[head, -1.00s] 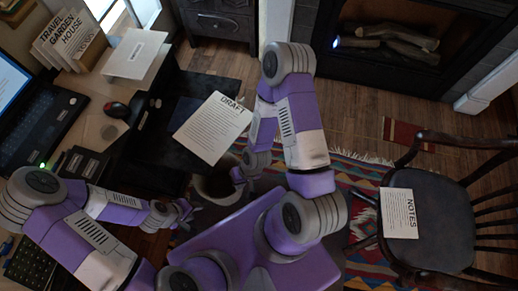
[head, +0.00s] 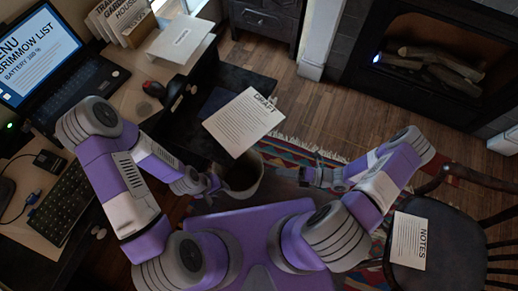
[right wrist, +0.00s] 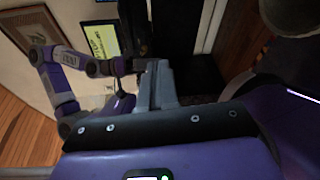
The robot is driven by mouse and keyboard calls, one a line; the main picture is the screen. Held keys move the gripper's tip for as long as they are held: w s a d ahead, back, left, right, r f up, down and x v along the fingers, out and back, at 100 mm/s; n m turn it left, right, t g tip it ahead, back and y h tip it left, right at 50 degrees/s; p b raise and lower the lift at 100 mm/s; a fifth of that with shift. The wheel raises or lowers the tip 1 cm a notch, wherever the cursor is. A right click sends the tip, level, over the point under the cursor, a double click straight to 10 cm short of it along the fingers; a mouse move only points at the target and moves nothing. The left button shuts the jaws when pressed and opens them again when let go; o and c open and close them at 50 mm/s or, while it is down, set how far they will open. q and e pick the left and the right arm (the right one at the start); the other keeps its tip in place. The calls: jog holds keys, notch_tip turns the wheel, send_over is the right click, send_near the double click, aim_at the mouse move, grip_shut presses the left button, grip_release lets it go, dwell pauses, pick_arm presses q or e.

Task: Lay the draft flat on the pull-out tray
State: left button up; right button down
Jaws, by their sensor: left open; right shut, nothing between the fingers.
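The draft (head: 243,122), a white printed sheet headed DRAFT, is in the middle of the head view. It lies at the right side of the black pull-out tray (head: 186,138) beside the desk. Its right part reaches past the dark surface; whether it is fully flat or supported I cannot tell. My left gripper (head: 213,184) is open, below and left of the draft and apart from it. My right gripper (head: 306,175) is shut and empty, right of and below the draft. Its closed grey fingers (right wrist: 155,85) show in the right wrist view.
A dark bin (head: 241,178) stands just below the draft. A dark blue flat item (head: 214,102) lies beside the draft. The laptop (head: 60,65), keyboard (head: 62,205) and upright books (head: 125,20) occupy the desk. A NOTES sheet (head: 408,240) lies on the chair (head: 445,255) at right.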

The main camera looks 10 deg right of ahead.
jog(key=w+a+m+t+b, duration=0.2)
jog(key=w+a+m, duration=0.1)
jog(key=w+a, duration=0.4)
jog(key=w, duration=0.3)
jog(key=shift+a+r+t, duration=0.3)
jog(key=shift+t, duration=0.1)
jog(key=shift+w, duration=0.15)
